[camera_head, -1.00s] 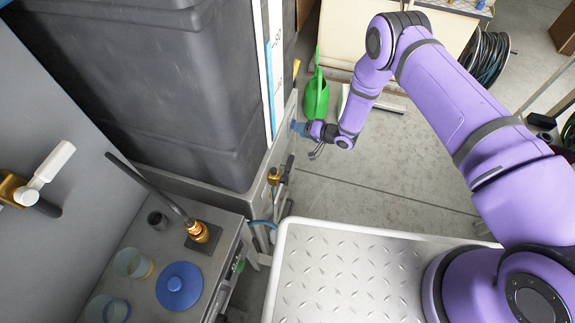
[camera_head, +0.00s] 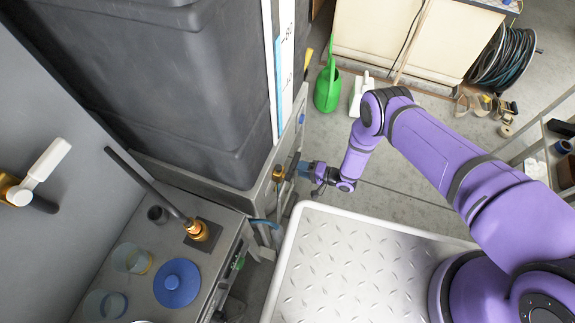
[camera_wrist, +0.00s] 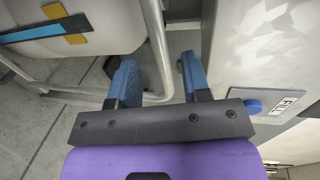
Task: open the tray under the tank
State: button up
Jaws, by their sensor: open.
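The dark grey tank (camera_head: 170,80) stands at upper left in the head view, on a grey base (camera_head: 205,182). I cannot make out a separate tray under it. My gripper (camera_head: 297,168) is beside the base's right side, close to a brass valve (camera_head: 278,173). In the wrist view my gripper (camera_wrist: 158,70) has its two blue fingers spread, with nothing held. A metal tube (camera_wrist: 158,45) shows between and beyond the fingers. Right of the fingers is a pale panel with a blue knob (camera_wrist: 253,106) and a FILL label (camera_wrist: 287,103).
A diamond-plate deck (camera_head: 350,265) fills the lower middle. A green watering can (camera_head: 327,88) and a white jug (camera_head: 361,92) stand on the floor behind my arm. A bench with a blue lid (camera_head: 178,283) is at lower left. A hose reel (camera_head: 503,58) is at upper right.

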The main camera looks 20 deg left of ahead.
jog(key=x, duration=0.6)
jog(key=shift+a, duration=0.3)
jog(key=shift+f, duration=0.1)
jog(key=shift+c, duration=0.4)
grip_shut()
